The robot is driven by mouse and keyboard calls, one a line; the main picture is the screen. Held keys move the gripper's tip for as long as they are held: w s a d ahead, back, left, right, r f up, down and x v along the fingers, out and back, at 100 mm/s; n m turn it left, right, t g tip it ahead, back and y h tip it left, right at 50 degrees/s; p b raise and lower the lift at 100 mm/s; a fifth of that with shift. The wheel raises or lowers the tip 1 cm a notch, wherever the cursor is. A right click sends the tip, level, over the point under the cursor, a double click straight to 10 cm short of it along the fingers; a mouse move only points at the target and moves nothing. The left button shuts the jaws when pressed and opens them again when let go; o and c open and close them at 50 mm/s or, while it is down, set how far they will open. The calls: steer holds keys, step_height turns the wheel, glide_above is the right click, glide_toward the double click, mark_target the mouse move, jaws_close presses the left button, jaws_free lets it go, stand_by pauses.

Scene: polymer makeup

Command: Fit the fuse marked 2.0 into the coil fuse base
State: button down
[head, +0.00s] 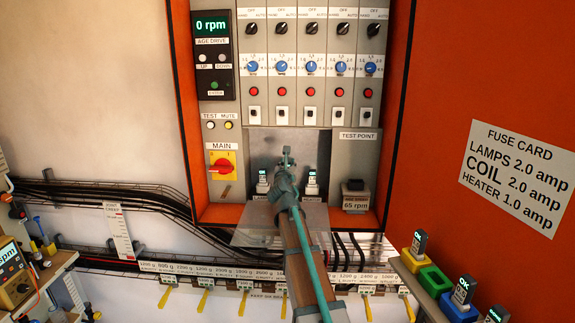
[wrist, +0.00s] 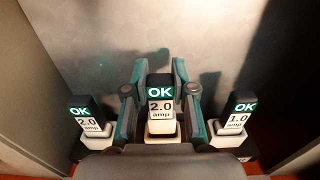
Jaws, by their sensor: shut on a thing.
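My gripper (wrist: 160,88) is shut on a dark fuse marked OK and 2.0 amp (wrist: 160,92), upright between its fingers. In the head view my gripper (head: 287,158) reaches into the recess at the bottom of the orange cabinet. A second 2.0 amp fuse (wrist: 88,117) stands to the left of it and a 1.0 amp fuse (wrist: 238,116) to the right. These two also show in the head view, left (head: 263,181) and right (head: 312,182) of my arm.
A fuse card (head: 517,178) on the orange door reads coil 2.0 amp. At the lower right are a yellow holder (head: 412,264) and a blue holder (head: 457,313) with fuses, and a green holder (head: 435,281) that looks empty. Recess walls flank my gripper.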

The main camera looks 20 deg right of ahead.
steer(key=shift+f+b, duration=0.7)
steer(key=shift+f, duration=0.65)
steer(key=c, duration=0.9)
jaws_free()
steer(key=shift+s, duration=0.1)
steer(key=v, duration=1.1)
steer(key=shift+s+a, duration=0.25)
steer(key=shift+s, duration=0.15)
steer(key=shift+w, duration=0.1)
